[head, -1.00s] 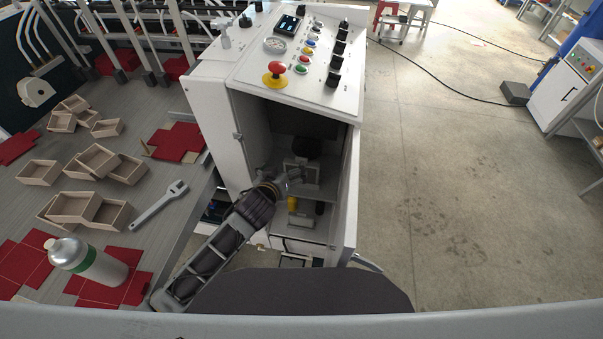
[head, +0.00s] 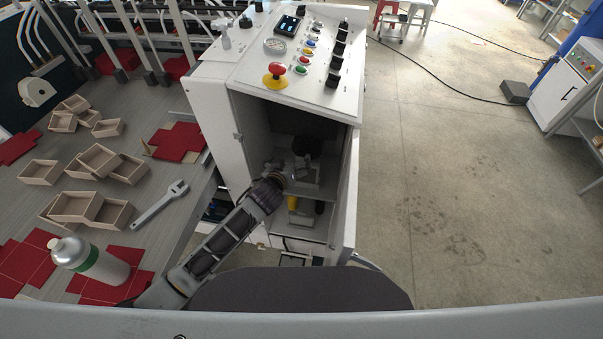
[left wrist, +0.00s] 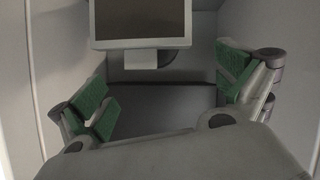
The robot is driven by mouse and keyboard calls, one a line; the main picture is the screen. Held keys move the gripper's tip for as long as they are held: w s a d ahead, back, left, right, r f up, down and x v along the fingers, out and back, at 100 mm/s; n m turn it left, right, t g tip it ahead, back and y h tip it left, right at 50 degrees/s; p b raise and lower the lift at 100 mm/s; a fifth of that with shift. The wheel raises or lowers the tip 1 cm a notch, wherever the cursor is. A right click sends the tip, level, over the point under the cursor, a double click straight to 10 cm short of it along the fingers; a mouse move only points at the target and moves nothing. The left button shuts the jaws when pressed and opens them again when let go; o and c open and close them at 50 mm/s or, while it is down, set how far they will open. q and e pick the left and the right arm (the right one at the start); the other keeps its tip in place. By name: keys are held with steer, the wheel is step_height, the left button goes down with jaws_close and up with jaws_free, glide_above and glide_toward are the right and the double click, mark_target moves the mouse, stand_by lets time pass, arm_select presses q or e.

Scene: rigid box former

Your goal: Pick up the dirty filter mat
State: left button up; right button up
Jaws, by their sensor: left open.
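A grey-brown panel in a pale frame with a small tab below it, which looks like the dirty filter mat (left wrist: 140,20), is at the top of the left wrist view, its upper part cut off. My left gripper (left wrist: 165,88) is open, with its green-padded fingers apart and nothing between them. The panel is ahead of and above the fingers in that picture, apart from them. In the head view my left gripper (head: 292,172) reaches inside the open cabinet (head: 212,135); I cannot make out the mat clearly there. My right gripper is not in view.
The cabinet's side walls (left wrist: 290,30) are close on both sides of the gripper. Its open door (head: 345,200) stands at the right. The workbench at left holds wooden boxes (head: 97,158), a wrench (head: 160,204) and a bottle (head: 90,261). The floor at right is mostly clear.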

arm_select(q)
steer(key=shift+w, duration=0.1)
steer(key=shift+w+d+f+p, duration=0.25)
steer(key=shift+w+f, duration=0.15)
steer(key=shift+w, duration=0.1)
steer(key=shift+w+d+f+p, duration=0.25)
steer(key=shift+w+f, duration=0.15)
steer(key=shift+w, duration=0.05)
steer(key=shift+x, duration=1.2)
steer(key=shift+s+f, duration=0.1)
steer(key=c, duration=1.2)
